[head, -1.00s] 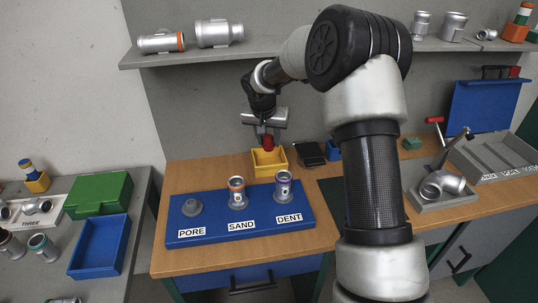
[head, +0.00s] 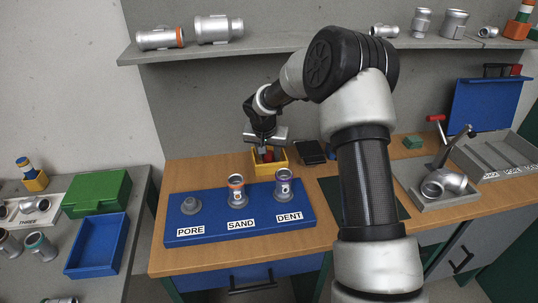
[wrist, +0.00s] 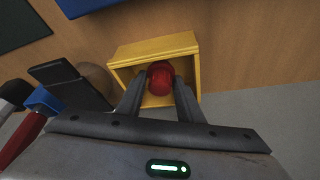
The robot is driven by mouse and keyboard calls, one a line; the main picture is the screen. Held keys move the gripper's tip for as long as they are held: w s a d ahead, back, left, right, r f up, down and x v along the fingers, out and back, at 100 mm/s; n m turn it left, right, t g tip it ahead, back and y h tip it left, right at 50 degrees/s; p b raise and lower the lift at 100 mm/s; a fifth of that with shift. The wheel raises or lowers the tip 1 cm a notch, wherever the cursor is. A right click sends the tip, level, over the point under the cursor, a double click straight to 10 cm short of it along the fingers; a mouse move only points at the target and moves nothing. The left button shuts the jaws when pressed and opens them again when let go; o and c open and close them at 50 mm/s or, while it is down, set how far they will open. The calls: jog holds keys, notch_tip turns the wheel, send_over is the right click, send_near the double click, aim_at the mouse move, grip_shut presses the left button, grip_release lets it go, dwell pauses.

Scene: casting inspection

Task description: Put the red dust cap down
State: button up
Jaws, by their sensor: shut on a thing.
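The red dust cap (wrist: 161,78) is between the fingertips of my gripper (wrist: 158,84), which is shut on it. In the wrist view the cap is over the opening of the yellow box (wrist: 152,47), within its rim. In the head view the cap (head: 268,156) shows partly, behind my gripper (head: 262,152), at the yellow box (head: 284,158). I cannot tell whether the cap touches the box floor.
A blue board (head: 215,217) marked PORE, SAND and DENT stands in front, with castings on SAND (head: 236,192) and DENT (head: 284,186). A black tray (head: 310,153) lies right of the yellow box. A shelf (head: 270,46) runs above, behind my arm.

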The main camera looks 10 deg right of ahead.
jog(key=o, duration=0.8)
jog(key=shift+o, duration=0.2)
